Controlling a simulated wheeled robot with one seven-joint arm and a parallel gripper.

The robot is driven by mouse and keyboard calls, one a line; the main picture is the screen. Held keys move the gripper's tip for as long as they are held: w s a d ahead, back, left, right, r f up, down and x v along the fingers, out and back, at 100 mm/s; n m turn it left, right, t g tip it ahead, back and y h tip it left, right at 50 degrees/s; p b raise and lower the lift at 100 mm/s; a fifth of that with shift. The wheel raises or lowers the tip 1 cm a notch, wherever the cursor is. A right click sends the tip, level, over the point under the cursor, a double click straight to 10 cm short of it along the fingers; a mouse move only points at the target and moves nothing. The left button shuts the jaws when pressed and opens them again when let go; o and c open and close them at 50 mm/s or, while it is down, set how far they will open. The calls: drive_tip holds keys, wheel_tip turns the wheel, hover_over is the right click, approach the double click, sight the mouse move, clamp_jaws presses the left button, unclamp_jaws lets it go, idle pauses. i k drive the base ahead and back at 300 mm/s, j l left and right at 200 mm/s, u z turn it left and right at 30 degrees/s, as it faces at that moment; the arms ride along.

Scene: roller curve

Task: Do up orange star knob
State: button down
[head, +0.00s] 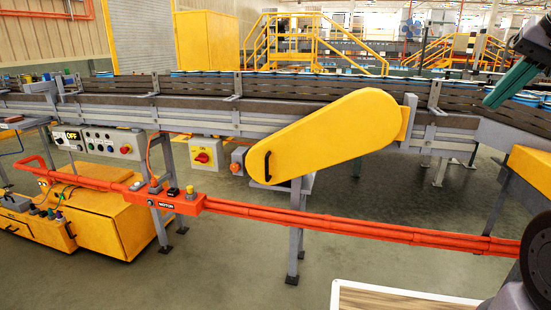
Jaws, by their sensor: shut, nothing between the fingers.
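A small orange knob (235,168) shows at the left end of the yellow guard cover (335,135), below a grey block. It is too small for me to tell its star shape or how tight it is. The cover is shut against the conveyor's side and has a black handle (267,166) near its lower left end. My gripper (492,101) is at the upper right, with teal fingers shut and empty. It is far to the right of the knob and apart from the cover. Part of my arm is cut off by the right edge.
An orange rail (370,228) with a motor switch box (176,199) runs across in front of the conveyor (215,118). A yellow box with a red switch (205,152) hangs left of the knob. A yellow cart (110,220) stands at left.

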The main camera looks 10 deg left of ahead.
sight(235, 167)
drive_tip(key=i+j+u, duration=0.25)
drive_tip(key=u, duration=0.15)
drive_tip(key=i+j+u, duration=0.1)
drive_tip(key=i+u, duration=0.65)
drive_tip(key=i, duration=0.1)
